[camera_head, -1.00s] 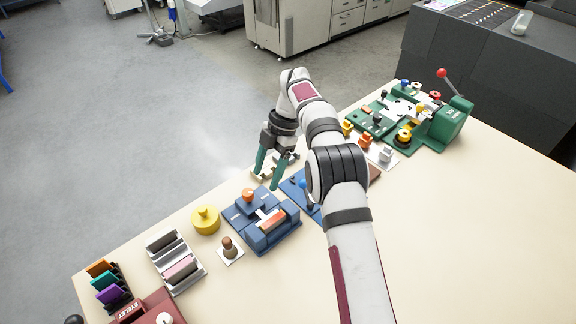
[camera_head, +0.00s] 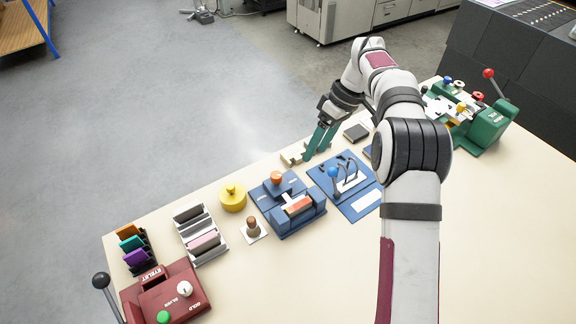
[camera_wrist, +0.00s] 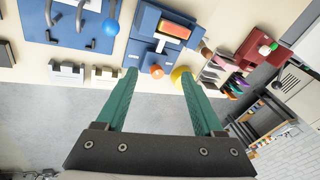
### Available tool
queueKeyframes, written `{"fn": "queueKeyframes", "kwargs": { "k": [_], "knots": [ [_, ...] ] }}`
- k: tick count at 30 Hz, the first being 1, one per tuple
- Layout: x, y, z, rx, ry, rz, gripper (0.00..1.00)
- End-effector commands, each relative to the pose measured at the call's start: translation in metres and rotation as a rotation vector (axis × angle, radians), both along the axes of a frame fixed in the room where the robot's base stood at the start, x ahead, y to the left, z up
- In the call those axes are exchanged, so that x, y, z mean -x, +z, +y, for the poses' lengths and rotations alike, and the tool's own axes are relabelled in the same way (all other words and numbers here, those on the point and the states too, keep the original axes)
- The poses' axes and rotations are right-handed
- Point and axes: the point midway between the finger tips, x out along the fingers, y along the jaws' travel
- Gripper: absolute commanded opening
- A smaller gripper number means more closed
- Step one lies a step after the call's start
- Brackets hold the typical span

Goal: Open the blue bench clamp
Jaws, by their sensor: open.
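A blue base plate (camera_head: 361,212) with a blue ball-topped lever (camera_head: 333,172), thin black bars and white pieces lies on the bench right of centre. It looks like the blue bench clamp. It shows at the upper left of the wrist view, with its blue ball (camera_wrist: 111,27). My arm hides part of its right side. A second blue device (camera_head: 290,224) with an orange knob (camera_head: 277,177) stands left of it. My gripper (camera_head: 317,155) has green fingers, is open and empty, and is near the bench's far edge behind the plate. The wrist view shows the fingers (camera_wrist: 158,75) wide apart.
Small cream blocks (camera_head: 291,159) lie close to the fingertips. A yellow knobbed disc (camera_head: 232,200), a brown-topped stamp (camera_head: 252,224), a grey rack (camera_head: 202,236) and a red device (camera_head: 165,292) stand to the left. A green device (camera_head: 486,130) stands at the right.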

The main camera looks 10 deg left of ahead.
Motion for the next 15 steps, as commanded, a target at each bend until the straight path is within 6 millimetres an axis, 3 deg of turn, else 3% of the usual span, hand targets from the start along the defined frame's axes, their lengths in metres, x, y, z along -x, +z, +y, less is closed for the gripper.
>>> {"fn": "queueKeyframes", "kwargs": {
  "k": [9, 12, 15],
  "knots": [
    [-0.005, 0.016, 0.026, 0.184, -1.559, 0.473, 0.69],
    [-0.006, 0.02, 0.032, 0.212, -1.946, 0.624, 0.69],
    [-0.007, 0.023, 0.036, 0.227, -2.197, 0.734, 0.69]
  ]
}}
